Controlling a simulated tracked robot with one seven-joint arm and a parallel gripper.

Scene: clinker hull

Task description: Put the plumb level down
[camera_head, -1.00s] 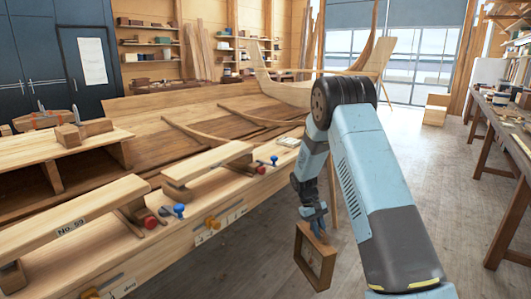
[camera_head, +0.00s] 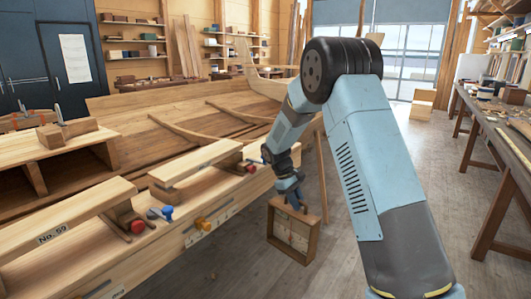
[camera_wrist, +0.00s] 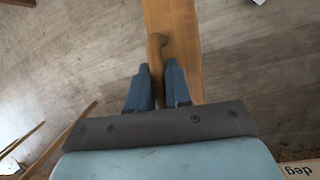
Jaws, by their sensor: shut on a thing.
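The plumb level is a square wooden frame (camera_head: 294,231) with a pale face, hanging below my gripper (camera_head: 288,192) in the head view. It is beside the front of the workbench, above the floor, and slightly tilted. In the wrist view my gripper (camera_wrist: 158,80) is shut on a rounded wooden handle (camera_wrist: 155,50) on top of the level. The level's wooden top edge (camera_wrist: 172,25) runs away below the fingers. The lower part of the level is hidden in the wrist view.
A wooden workbench (camera_head: 150,262) with raised plank stands (camera_head: 197,163) and small clamps (camera_head: 160,213) fills the left. A planked hull (camera_head: 200,112) lies behind it. A long side bench (camera_head: 490,125) stands at the right. The floor (camera_head: 425,165) between is clear.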

